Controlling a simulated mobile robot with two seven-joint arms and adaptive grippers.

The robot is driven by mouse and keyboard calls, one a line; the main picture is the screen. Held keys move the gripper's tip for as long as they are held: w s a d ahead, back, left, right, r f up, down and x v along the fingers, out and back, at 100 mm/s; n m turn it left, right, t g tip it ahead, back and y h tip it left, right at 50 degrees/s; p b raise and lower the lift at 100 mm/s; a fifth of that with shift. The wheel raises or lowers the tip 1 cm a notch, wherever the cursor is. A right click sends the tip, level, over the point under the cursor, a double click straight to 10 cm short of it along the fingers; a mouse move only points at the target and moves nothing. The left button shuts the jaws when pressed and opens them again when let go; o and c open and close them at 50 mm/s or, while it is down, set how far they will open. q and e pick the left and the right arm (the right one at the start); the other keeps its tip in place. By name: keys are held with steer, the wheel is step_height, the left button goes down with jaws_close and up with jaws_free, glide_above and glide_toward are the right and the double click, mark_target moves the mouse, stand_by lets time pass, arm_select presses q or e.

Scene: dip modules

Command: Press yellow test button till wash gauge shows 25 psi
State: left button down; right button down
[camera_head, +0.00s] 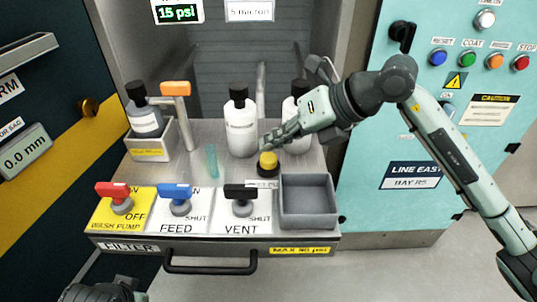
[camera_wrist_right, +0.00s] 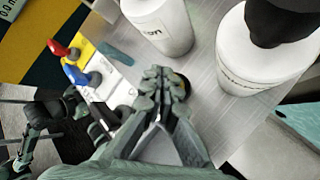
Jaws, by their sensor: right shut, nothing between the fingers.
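The yellow test button (camera_head: 268,161) is a domed cap on a black collar, behind the grey bin on the steel bench. My right gripper (camera_head: 268,143) is shut and empty, its fingertips just above and behind the button. I cannot tell whether they touch it. In the right wrist view the shut fingers (camera_wrist_right: 163,76) hide most of the button. The digital gauge (camera_head: 178,13) at the top reads 15 psi in green; its name is out of frame. My left gripper (camera_head: 105,292) shows only partly at the bottom left edge; its fingers cannot be made out.
A white bottle (camera_head: 241,132) stands left of the right gripper, and another (camera_head: 297,110) stands behind it. A red handle (camera_head: 113,189), blue handle (camera_head: 175,191) and black handle (camera_head: 241,192) line the front. The empty grey bin (camera_head: 307,221) is at front right.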

mark_target(273, 157)
stand_by(0.4)
steer(key=shift+f+b, duration=0.35)
steer(key=shift+f, duration=0.05)
steer(key=shift+f+b, duration=0.55)
steer(key=shift+f, duration=0.15)
stand_by(0.7)
steer(key=shift+r, duration=0.1)
steer(key=shift+r+p, duration=0.75)
steer(key=shift+r, duration=0.2)
steer(key=shift+r, duration=0.15)
step_height(273, 157, up, 5)
steer(key=p, duration=0.3)
steer(key=shift+p, duration=0.3)
stand_by(0.3)
